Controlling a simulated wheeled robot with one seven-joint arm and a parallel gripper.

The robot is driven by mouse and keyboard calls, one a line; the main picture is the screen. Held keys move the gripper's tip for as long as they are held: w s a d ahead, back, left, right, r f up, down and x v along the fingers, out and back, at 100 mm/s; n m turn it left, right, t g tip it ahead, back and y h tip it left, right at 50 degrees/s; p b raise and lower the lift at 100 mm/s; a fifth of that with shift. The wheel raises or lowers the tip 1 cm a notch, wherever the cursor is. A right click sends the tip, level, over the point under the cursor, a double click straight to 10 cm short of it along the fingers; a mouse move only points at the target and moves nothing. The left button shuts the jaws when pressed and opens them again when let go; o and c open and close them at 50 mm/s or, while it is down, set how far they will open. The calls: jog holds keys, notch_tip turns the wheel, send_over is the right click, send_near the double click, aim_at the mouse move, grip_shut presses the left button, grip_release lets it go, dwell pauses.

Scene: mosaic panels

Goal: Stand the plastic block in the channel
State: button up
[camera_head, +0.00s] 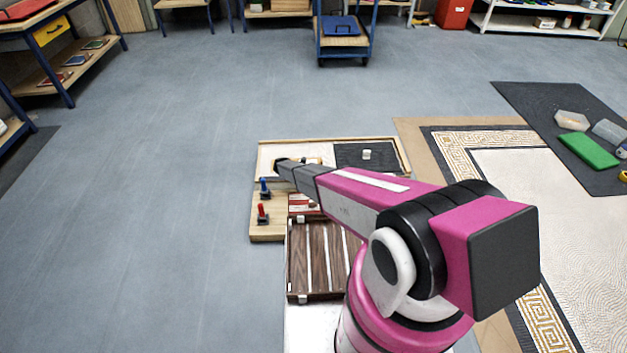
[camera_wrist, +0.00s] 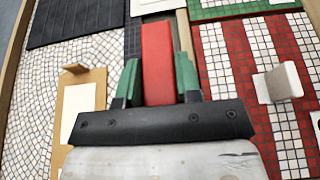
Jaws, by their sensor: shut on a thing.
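My gripper (camera_wrist: 158,82) has green fingers, one on each side of a red block (camera_wrist: 157,55), which I take as the plastic block. The fingers are shut on it, and it extends away from the wrist camera. In the head view my gripper (camera_head: 284,164) is over the far left of a wood-framed mosaic board; the block cannot be made out there. Below the block in the wrist view run a narrow dark tiled strip (camera_wrist: 132,42) and a wooden strip (camera_wrist: 184,34). I cannot tell which gap is the channel, or whether the block touches anything.
A pale block (camera_wrist: 277,82) stands on the red and white mosaic (camera_wrist: 240,105). A tan holder (camera_wrist: 82,90) is at left. A brown slatted panel (camera_head: 298,260) lies nearer.

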jog(key=shift+w+d+f, duration=0.35)
jog(key=shift+w+d, duration=0.05)
jog(key=shift+f, duration=2)
jog(key=shift+f, duration=0.6)
jog(key=o, duration=0.9)
jog(key=shift+r, duration=0.1)
